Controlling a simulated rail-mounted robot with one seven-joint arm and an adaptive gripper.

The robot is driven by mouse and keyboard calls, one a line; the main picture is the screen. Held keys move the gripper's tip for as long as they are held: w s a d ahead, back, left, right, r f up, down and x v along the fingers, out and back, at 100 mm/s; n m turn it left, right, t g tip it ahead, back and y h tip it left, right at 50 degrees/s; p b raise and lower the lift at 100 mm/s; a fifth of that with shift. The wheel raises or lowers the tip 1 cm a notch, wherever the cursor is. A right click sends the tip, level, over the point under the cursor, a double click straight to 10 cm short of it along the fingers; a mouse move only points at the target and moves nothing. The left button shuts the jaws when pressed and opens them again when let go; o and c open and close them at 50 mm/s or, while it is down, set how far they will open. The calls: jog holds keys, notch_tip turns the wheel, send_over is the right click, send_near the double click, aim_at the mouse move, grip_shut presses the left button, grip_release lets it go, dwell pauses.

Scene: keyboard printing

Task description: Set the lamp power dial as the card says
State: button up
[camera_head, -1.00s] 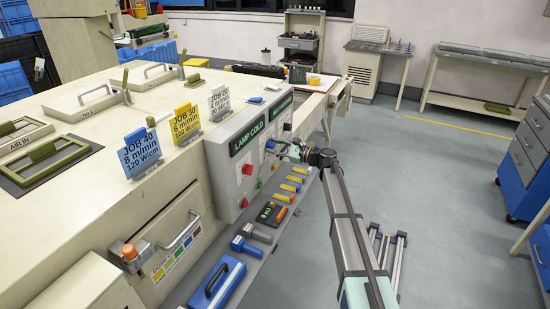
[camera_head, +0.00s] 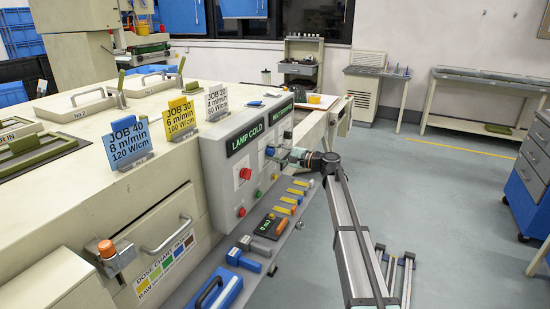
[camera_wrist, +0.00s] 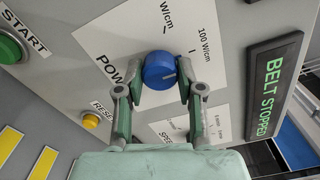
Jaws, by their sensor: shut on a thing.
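The blue lamp power dial (camera_wrist: 159,70) shows in the wrist view on a white plate marked "POW…", with tick labels "W/cm" and "100 W/cm". A small pale mark shows toward its right edge. My gripper (camera_wrist: 161,84) has one finger on each side of the dial and is shut on it.
A green START button (camera_wrist: 10,47), a yellow reset button (camera_wrist: 90,120) and a "BELT STOPPED" display (camera_wrist: 274,84) surround the dial. The "LAMP COLD" display (camera_head: 245,137) is lit. Coloured handles and a blue box (camera_head: 217,290) lie on the ledge below.

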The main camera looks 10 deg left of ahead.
dwell(0.4)
jog(key=o, duration=1.2)
jog(key=shift+a, duration=0.1)
jog(key=shift+c, duration=0.2)
jog(key=v, duration=1.2)
